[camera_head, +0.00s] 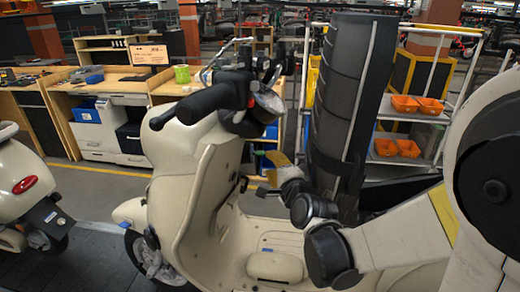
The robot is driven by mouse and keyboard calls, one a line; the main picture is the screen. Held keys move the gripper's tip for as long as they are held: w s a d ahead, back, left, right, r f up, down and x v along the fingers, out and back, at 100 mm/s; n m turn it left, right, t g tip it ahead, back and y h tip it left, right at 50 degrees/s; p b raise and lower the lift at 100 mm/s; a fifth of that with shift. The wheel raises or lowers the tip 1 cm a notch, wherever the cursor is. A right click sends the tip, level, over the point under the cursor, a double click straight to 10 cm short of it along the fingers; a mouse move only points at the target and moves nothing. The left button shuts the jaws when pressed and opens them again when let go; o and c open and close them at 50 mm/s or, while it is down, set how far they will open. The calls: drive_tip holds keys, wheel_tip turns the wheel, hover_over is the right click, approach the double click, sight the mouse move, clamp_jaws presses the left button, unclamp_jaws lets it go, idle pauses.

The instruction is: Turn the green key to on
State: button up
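A cream scooter (190,185) stands in the middle, with black handlebar grips and a cream front shield. I cannot make out a green key on it; it is too small or hidden. A small dark part (244,183) shows at the right edge of the shield's inner face. My arm comes in from the right over the scooter's seat area. My gripper (262,190) is small and dark at its end, pointing left toward the shield's inner side, apparently a little short of it. I cannot tell whether its fingers are open or shut.
Another cream scooter (28,185) stands at the left edge. Wooden workbenches (110,85) and a trolley with orange bins (408,103) stand behind. A tall dark ribbed column (345,95) rises behind my arm. The footboard (215,245) below is open.

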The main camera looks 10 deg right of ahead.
sight(263, 154)
drive_tip(key=w, duration=0.3)
drive_tip(key=w+f+b, duration=0.1)
drive_tip(key=w, duration=0.2)
drive_tip(key=w+f, duration=0.1)
drive_tip(key=w, duration=0.3)
drive_tip(key=shift+a, duration=0.3)
clamp_jaws()
drive_tip(key=shift+r, duration=0.1)
drive_tip(key=shift+g+p, duration=0.3)
drive_tip(key=shift+p, duration=0.15)
drive_tip(key=shift+m+g+p, duration=0.5)
drive_tip(key=shift+g+p, duration=0.2)
drive_tip(key=shift+p, duration=0.15)
drive_tip(key=shift+g, duration=0.3)
